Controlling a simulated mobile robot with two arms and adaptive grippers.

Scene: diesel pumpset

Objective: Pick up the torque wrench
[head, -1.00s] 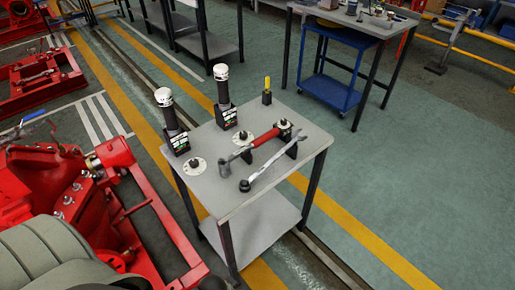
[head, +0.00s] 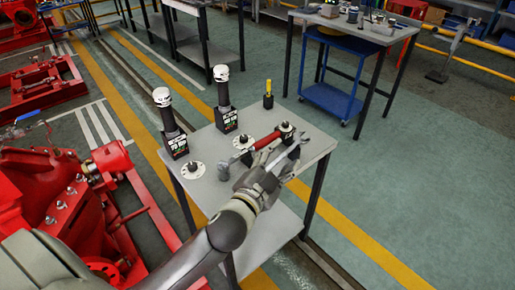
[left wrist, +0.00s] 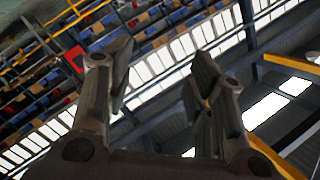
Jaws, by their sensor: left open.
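On the small grey table (head: 212,178) lie two long tools: one with a red grip (head: 268,140) and dark grey ends, and a silver one (head: 299,144) in front of it. I cannot tell for certain which is the torque wrench. My left gripper (head: 274,165) is over the front of the table, at the silver tool, and hides most of it; only its far right end shows. Contact cannot be told. In the left wrist view the two fingers (left wrist: 162,68) stand wide apart with nothing seen between them. My right gripper is not in view.
Two white-capped dark cylinders (head: 171,125) (head: 225,97) stand in labelled holders at the table's back left. A yellow-handled tool (head: 268,95) stands at the back corner. Round discs (head: 193,170) lie on the table. Red machinery (head: 85,205) is at the left. Floor to the right is clear.

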